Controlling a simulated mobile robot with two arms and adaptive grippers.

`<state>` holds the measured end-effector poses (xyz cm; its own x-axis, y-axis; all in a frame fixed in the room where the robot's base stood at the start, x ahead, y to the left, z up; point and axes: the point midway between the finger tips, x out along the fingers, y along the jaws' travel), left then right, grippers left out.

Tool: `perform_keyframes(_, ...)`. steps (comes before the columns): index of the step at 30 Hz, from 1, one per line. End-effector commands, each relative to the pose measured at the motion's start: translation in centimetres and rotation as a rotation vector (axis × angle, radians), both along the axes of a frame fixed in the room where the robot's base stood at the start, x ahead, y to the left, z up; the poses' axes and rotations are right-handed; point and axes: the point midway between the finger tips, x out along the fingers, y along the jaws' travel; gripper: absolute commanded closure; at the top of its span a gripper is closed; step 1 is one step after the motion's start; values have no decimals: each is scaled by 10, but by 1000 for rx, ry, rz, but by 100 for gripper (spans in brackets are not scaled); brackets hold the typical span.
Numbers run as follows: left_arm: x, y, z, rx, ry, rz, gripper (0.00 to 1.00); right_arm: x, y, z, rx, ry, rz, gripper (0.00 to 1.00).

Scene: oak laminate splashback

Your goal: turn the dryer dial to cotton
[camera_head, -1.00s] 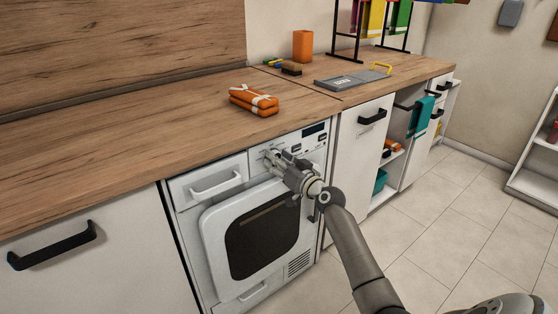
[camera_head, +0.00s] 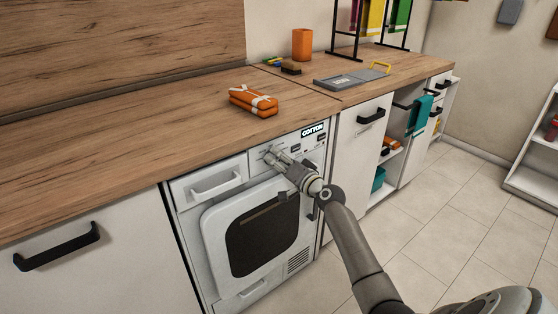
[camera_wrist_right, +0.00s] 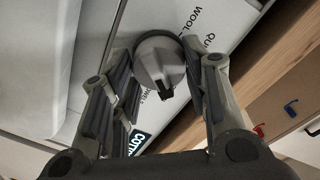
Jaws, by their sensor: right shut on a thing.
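The dial's dark mark points down, towards the lit "COTTON" label (camera_wrist_right: 138,143). My left gripper is not in view.
An orange bundle of towels (camera_head: 253,101) lies on the wooden counter (camera_head: 150,130) above the dryer. A drawer handle (camera_head: 215,184) is left of the panel. A grey board (camera_head: 340,82), an orange cup (camera_head: 302,43) and a drying rack are further back.

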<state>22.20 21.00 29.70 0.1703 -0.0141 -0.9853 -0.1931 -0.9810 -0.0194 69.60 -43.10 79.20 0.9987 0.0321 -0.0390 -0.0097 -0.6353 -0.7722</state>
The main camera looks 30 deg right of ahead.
Motion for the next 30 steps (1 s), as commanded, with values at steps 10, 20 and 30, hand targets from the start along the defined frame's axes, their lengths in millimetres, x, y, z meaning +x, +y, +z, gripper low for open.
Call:
perform_keyframes(10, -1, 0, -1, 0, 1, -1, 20, 0, -1, 1, 11, -2, -3, 82)
perform_keyframes(20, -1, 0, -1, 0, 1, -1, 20, 0, -1, 1, 9, -1, -2, 36)
perform_keyframes(30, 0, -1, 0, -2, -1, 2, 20, -3, -1, 0, 9, 1, -1, 36)
